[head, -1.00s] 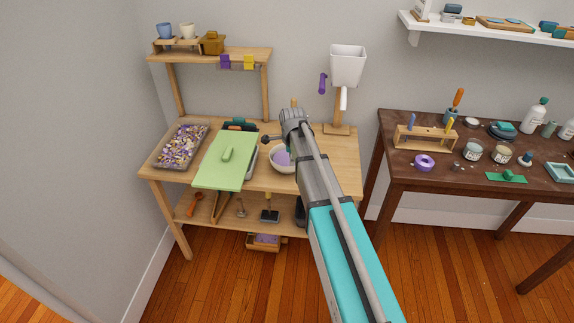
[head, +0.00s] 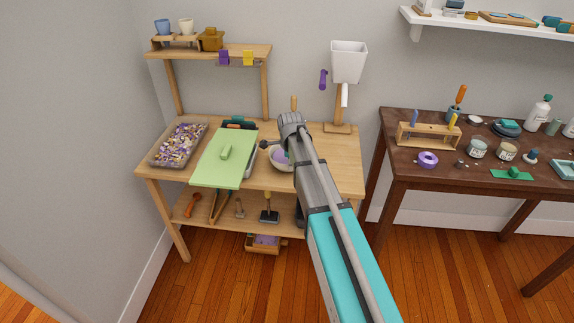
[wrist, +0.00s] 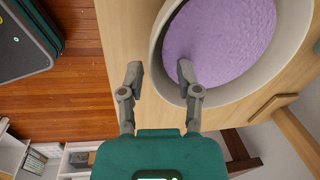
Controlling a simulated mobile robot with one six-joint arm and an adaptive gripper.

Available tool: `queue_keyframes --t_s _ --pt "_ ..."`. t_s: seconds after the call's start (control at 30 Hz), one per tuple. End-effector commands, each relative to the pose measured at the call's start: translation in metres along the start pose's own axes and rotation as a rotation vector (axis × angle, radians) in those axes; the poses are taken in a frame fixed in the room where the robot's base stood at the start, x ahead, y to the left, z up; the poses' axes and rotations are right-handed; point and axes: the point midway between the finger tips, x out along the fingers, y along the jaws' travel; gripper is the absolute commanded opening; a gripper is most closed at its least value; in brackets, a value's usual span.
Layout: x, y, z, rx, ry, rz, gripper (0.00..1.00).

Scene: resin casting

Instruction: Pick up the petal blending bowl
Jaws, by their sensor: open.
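The petal blending bowl (head: 277,165) is a pale round bowl with purple contents, standing on the light wooden workbench. In the head view my arm hides its right part. In the wrist view the bowl (wrist: 156,62) is large at the top right. My gripper (wrist: 159,74) is open, with its two fingers apart. The right finger overlaps the bowl's near rim and purple contents in the picture, and the left finger shows outside the rim. I cannot tell whether either finger touches the wall. In the head view my gripper's fingertips are hard to make out beside the bowl.
The light workbench (head: 330,175) also holds a green board (head: 215,172) left of the bowl and a clear bin of petals (head: 160,160) at far left. A white hopper on a wooden stand (head: 348,62) rises behind. A dark table (head: 400,170) stands at right.

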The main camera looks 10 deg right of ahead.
Motion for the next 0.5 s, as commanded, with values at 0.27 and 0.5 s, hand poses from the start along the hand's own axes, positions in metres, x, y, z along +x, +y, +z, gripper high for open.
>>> queue_keyframes --t_s 0.27,0.5 --pt "0.0127 0.0 -0.0002 0.0 0.0 0.0 0.44" --pt "0.0121 -0.0001 -0.0003 0.0 0.0 0.0 0.44"
